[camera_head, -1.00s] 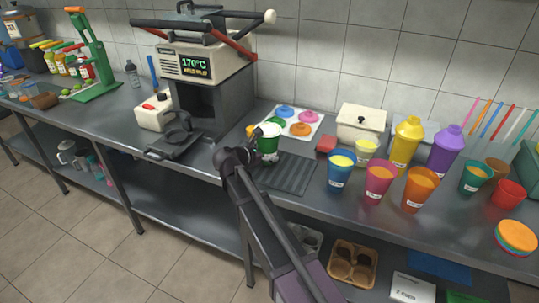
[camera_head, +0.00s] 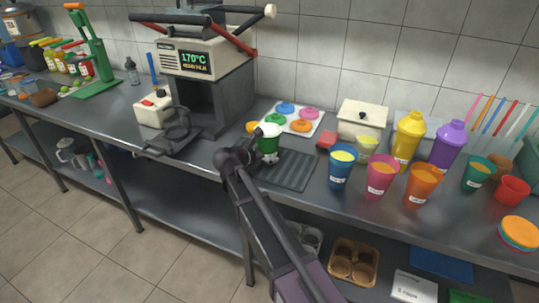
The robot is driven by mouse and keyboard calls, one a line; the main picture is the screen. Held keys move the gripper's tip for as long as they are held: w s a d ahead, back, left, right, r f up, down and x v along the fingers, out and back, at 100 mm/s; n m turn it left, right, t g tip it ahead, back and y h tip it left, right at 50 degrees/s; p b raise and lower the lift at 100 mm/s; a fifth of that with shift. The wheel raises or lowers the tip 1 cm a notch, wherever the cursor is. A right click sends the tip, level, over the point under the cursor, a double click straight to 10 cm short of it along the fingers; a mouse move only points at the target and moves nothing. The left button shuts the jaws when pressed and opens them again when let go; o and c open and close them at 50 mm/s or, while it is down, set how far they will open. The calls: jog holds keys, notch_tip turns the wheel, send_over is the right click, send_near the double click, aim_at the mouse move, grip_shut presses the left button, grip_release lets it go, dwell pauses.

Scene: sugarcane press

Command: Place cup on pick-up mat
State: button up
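A green cup (camera_head: 268,139) with a white rim is upright over the counter, at the left end of a dark ribbed mat (camera_head: 298,172). My gripper (camera_head: 262,148) is at this cup and appears shut on it. My own arm hides part of the fingers, and whether the cup's base touches the surface cannot be told. Other filled cups stand to the right: a blue cup (camera_head: 340,168), a pink cup (camera_head: 379,178) and an orange cup (camera_head: 420,187). I cannot tell for certain which mat is the pick-up mat; the ribbed one is nearest.
A tray of coloured lids (camera_head: 302,114) and a white box (camera_head: 362,121) lie behind. The ribbed mat's right part is bare.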

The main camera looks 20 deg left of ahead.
jog(key=shift+r, duration=0.1)
dwell(0.3)
jog(key=shift+r, duration=0.15)
jog(key=p+v, duration=0.5)
jog(key=v, duration=0.7)
dwell(0.5)
